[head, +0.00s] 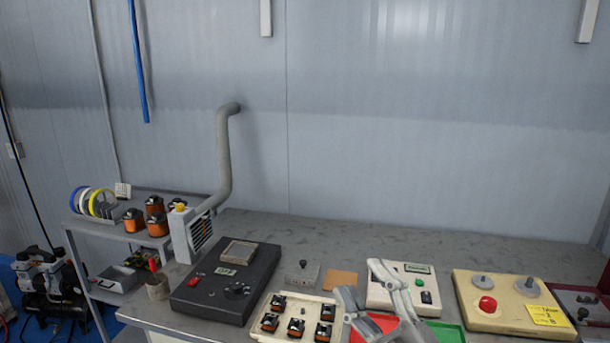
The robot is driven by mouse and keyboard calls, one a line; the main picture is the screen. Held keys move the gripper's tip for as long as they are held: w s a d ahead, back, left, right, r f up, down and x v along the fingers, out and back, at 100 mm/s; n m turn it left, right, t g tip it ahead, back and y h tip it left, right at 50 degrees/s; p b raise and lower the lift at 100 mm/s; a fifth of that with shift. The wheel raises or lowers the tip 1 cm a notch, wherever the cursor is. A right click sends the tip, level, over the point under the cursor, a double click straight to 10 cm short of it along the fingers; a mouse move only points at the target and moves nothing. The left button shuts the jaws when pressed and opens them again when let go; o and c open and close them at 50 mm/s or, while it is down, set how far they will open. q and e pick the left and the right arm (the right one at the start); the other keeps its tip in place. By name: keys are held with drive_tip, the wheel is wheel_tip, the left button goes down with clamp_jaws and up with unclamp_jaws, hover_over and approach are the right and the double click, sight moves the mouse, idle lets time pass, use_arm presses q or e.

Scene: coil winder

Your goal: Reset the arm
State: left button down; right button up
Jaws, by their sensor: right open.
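My right gripper (362,279) is over the front of the grey workbench (330,234), in the lower middle of the head view. Its two light grey fingers are spread apart with nothing between them. It shows in front of a red tray (384,322) and a white box with a small display (420,285), and covers part of both. Whether it touches anything cannot be told. My left gripper is not in view.
A cream tray (269,309) holds several orange-and-black coils. Left of it stand a black device (260,280) and a grey fume pipe (224,155). A beige box with a red button (510,321) stands at right. A green tray (447,331) lies nearby. The bench's back strip is clear.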

drive_tip(key=s+d+f+m+g+h, duration=0.2)
drive_tip(key=d+f+m+g+h, duration=0.15)
drive_tip(key=f, duration=0.45)
drive_tip(key=s+d+f+m+g+h, duration=0.2)
drive_tip(key=d+f+m+h, duration=0.25)
drive_tip(key=f, duration=0.25)
drive_tip(key=s+d+f+m+g+h, duration=0.25)
drive_tip(key=f+m, duration=0.25)
drive_tip(key=f, duration=0.3)
drive_tip(key=s+f+m+g, duration=0.1)
drive_tip(key=s+f+g, duration=0.45)
drive_tip(key=s, duration=0.35)
drive_tip(key=s+f+m+g, duration=0.1)
drive_tip(key=s+f+g, duration=0.3)
drive_tip(key=s+f, duration=0.4)
wheel_tip(320, 180, down, 26)
drive_tip(key=s, duration=0.3)
drive_tip(key=s+d+f+g, duration=0.2)
drive_tip(key=s+d+f, duration=0.1)
drive_tip(key=s+f, duration=1.1)
drive_tip(key=shift+s+d+f, duration=0.2)
drive_tip(key=shift+s, duration=0.7)
